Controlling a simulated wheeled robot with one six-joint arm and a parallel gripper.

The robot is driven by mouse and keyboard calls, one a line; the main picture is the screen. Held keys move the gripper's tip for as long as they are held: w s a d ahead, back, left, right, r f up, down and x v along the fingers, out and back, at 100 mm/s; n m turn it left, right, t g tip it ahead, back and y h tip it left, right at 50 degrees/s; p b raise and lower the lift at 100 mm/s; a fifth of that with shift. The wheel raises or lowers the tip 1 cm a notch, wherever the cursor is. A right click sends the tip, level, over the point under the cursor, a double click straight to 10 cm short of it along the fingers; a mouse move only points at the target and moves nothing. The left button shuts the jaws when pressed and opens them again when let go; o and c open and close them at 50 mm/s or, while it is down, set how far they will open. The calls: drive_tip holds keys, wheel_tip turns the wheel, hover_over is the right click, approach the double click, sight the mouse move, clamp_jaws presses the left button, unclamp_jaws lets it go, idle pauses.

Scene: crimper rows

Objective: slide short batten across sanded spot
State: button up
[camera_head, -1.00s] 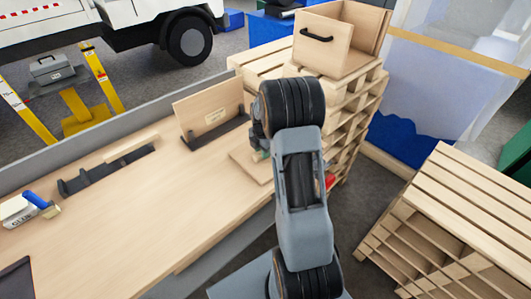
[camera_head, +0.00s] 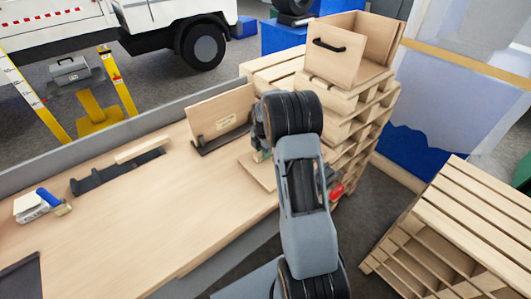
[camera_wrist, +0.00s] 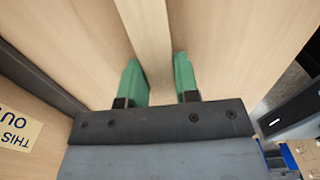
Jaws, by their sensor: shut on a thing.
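My gripper (camera_wrist: 158,80) has green fingers closed around a pale wooden batten (camera_wrist: 146,30) in the wrist view. The batten runs away between the fingers over a pale wooden surface. In the head view my arm hides most of my gripper and the held batten; a bit of green finger (camera_head: 261,156) shows left of the arm. Below it a flat wooden board (camera_head: 256,174) lies at the right end of the workbench (camera_head: 180,215). I cannot make out a sanded spot.
A labelled upright panel (camera_head: 208,115) stands in a dark holder behind my gripper. Another wooden strip (camera_head: 140,149) rests at a black rack (camera_head: 90,183). A blue-handled tool (camera_head: 50,198) lies at left. Stacked pallets (camera_head: 345,120) with an open box (camera_head: 340,55) stand behind right.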

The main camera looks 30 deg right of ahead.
idle(0.3)
drive_tip(key=o, duration=1)
drive_tip(key=shift+r, duration=0.1)
wheel_tip(320, 180, up, 12)
drive_tip(key=shift+f, duration=0.1)
